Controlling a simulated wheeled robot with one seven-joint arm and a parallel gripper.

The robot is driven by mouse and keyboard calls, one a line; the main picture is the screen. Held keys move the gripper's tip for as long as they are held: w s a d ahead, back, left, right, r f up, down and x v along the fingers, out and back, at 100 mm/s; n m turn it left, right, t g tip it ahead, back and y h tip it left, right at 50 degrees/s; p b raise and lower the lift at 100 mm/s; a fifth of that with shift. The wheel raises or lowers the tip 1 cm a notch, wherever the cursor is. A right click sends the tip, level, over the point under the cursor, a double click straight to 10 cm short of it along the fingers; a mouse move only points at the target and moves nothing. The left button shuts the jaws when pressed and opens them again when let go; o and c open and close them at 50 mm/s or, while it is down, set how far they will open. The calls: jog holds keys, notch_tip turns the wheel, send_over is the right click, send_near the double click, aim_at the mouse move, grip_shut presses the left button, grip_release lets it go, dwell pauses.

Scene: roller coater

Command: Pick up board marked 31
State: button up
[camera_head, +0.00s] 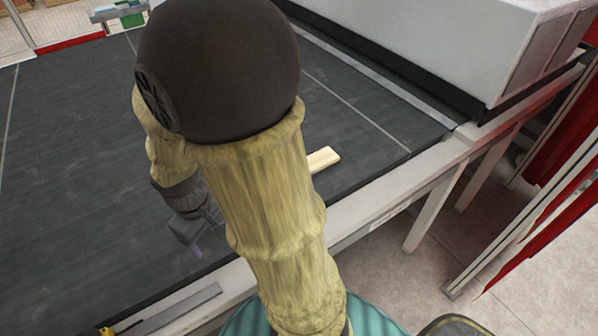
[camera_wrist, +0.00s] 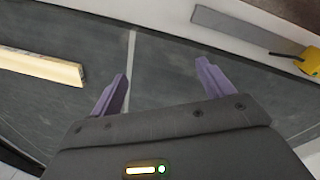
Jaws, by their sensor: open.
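A pale wooden board (camera_head: 323,159) lies on the dark conveyor surface, just right of my arm in the head view; my arm hides part of it. In the wrist view a pale board (camera_wrist: 42,65) lies at the left, apart from the fingers, with its left end cut off by the picture edge. I cannot read a number on it. My gripper (camera_wrist: 160,92) is open and empty, its two purple fingers spread over the dark surface. In the head view my gripper (camera_head: 196,248) shows small beside my arm, low over the near edge of the conveyor.
The dark conveyor (camera_head: 60,150) is broad and mostly bare. A large grey machine housing (camera_head: 430,35) stands at the back right. A grey metal strip (camera_wrist: 235,28) and a yellow object (camera_wrist: 308,61) lie along the near rail. A red-edged frame (camera_head: 560,215) stands at the right.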

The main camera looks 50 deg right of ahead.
jog(key=f+n, duration=0.1)
jog(key=w+d+f+n+g+h, duration=0.1)
jog(key=d+f+n+g+h, duration=0.1)
jog(key=shift+w+d+n, duration=0.2)
jog(key=shift+n, duration=0.2)
jog(key=w+d+n+g+h, duration=0.1)
jog(key=h, duration=0.1)
jog(key=w+d+f+n+h+b, duration=0.1)
jog(key=w+d+n, duration=0.1)
jog(key=shift+d+n+g+h, duration=0.1)
jog(key=shift+n+g+h, duration=0.2)
jog(key=shift+g+h, duration=0.1)
jog(key=w+d+n+h, duration=0.1)
jog(key=w+h, duration=0.1)
jog(key=w+d+n+h, duration=0.1)
jog(key=w+n+h, duration=0.1)
jog(key=w+d+n+h, duration=0.1)
jog(key=w+n+h, duration=0.1)
jog(key=shift+r+b, duration=0.35)
jog(key=shift+r, duration=0.05)
jog(key=shift+w+d+r, duration=0.1)
jog(key=shift+w+r, duration=0.05)
jog(key=shift+w, duration=0.05)
jog(key=shift+s+d, duration=0.1)
jog(key=shift+d, duration=0.05)
jog(key=p+x, duration=0.1)
jog(key=x, duration=1.1)
jog(key=shift+r, duration=0.1)
